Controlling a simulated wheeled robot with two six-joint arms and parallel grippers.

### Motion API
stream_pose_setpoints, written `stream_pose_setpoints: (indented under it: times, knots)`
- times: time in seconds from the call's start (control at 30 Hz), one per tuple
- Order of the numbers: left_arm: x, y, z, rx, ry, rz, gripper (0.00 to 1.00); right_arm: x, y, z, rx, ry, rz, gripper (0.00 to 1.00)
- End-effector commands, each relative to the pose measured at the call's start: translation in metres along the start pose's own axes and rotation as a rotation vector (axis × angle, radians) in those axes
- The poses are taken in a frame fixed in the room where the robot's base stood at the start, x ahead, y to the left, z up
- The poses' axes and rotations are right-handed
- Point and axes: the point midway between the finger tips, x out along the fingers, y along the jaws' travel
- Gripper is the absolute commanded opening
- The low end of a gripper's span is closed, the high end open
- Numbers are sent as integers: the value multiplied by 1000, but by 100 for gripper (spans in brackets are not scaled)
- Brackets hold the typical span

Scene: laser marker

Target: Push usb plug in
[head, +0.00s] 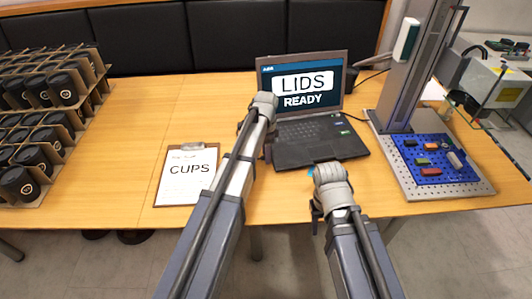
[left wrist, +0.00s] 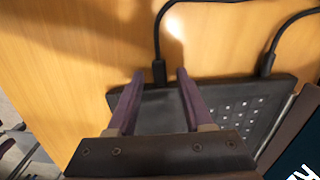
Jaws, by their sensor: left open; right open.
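The laptop (head: 308,142) stands open on the wooden table, its screen reading "LIDS READY". In the left wrist view, a black USB plug (left wrist: 159,72) on a black cable sits at the edge of the laptop base (left wrist: 155,112). Whether it is fully seated I cannot tell. My left gripper (left wrist: 160,73) is open, its two purple fingers on either side of the plug, with gaps visible. In the head view, my left arm hides the plug and that side of the laptop. My right gripper (head: 317,209) is open near the table's front edge, its fingers mostly hidden by its wrist.
A second black plug (left wrist: 266,65) with its cable is at the laptop's edge further right. A clipboard marked CUPS (head: 187,173) lies left. Racks of black cups (head: 40,150) fill the far left. A marker stand with a blue perforated plate (head: 465,175) is right.

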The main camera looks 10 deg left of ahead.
Motion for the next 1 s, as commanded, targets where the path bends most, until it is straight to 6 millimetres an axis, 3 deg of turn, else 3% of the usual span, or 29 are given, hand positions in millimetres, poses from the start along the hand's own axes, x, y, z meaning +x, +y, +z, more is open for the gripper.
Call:
stream_pose_setpoints:
  times: [0.37, 0.8, 1.0]
  knots:
    - [-11, 0, 0, 0, -1, 0, 51, -11, 1, 1, 0, 0, 0, 50]
    - [-66, 0, 0, 0, 0, 0, 51, -65, 6, 4, 1, 0, 0, 50]
    - [-79, 0, 0, 0, 0, 0, 51, -78, 8, 5, 1, 0, 0, 50]
